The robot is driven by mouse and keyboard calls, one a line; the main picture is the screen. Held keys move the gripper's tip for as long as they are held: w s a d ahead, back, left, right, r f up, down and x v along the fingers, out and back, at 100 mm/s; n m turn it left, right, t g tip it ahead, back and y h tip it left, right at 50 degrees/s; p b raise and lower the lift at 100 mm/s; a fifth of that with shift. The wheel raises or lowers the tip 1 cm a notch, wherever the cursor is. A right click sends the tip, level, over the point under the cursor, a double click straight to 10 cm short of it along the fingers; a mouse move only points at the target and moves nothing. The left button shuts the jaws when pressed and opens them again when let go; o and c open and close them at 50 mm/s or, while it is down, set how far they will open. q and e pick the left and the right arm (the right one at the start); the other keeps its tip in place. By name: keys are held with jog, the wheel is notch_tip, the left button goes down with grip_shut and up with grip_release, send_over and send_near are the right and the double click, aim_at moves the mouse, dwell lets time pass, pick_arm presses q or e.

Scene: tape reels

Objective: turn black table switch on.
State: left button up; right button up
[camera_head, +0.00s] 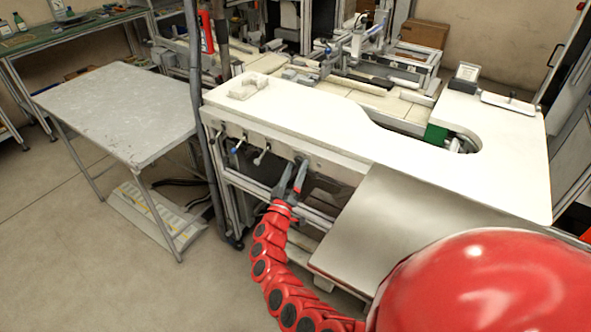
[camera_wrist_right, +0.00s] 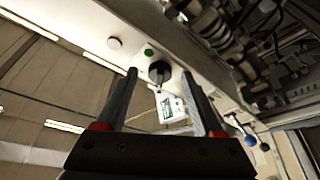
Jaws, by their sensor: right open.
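The black switch (camera_wrist_right: 159,72) is a round dark knob on the white front edge of the table, beside a small green button (camera_wrist_right: 149,53). In the right wrist view it shows between the two fingertips of my right gripper (camera_wrist_right: 160,76). That gripper is open and empty, with one finger on either side of the knob in the picture; I cannot tell whether a finger touches it. In the head view my right gripper (camera_head: 291,178) is just below the front edge of the white table (camera_head: 330,128), its fingers pointing up at it. My left gripper is not in view.
Small levers, one with a blue knob (camera_head: 237,147), stick out of the table edge left of the gripper. A grey side table (camera_head: 115,108) stands at the left. A metal panel (camera_head: 385,225) lies right of the gripper. Open floor shows at the lower left.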

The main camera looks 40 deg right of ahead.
grip_shut()
dwell(0.4)
